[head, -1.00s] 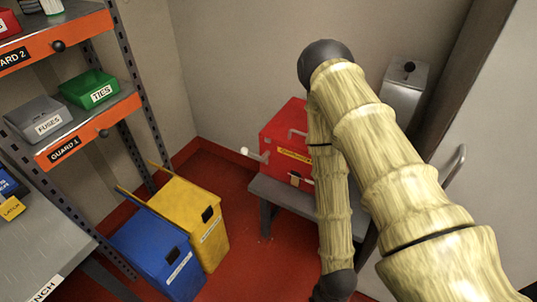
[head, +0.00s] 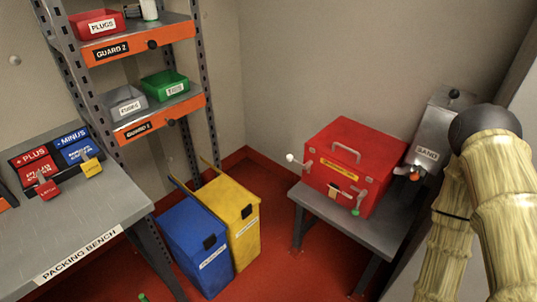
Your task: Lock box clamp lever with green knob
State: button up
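A red box (head: 330,150) with a handle on its lid stands on a small grey table (head: 375,236). A clamp lever with a green knob (head: 355,212) hangs at the front right of the box, with its knob low. A lever with a white knob (head: 290,158) sticks out at the left of the box. The lid looks closed; I cannot tell whether either clamp is locked. My arm is at the right edge, right of the box. My gripper is out of view.
A grey SAND container (head: 432,135) with an orange knob (head: 415,176) stands right of the box. Yellow (head: 236,215) and blue (head: 195,240) bins stand left. A packing bench (head: 85,215) and shelf rack (head: 150,75) are farther left. Red floor is free between the bins and table.

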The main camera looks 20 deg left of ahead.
aim_at(355, 211)
jog(key=u, duration=0.75)
jog(key=i, duration=1.35)
jog(key=z, duration=1.25)
jog(key=k, duration=0.9)
jog(key=z, duration=0.35)
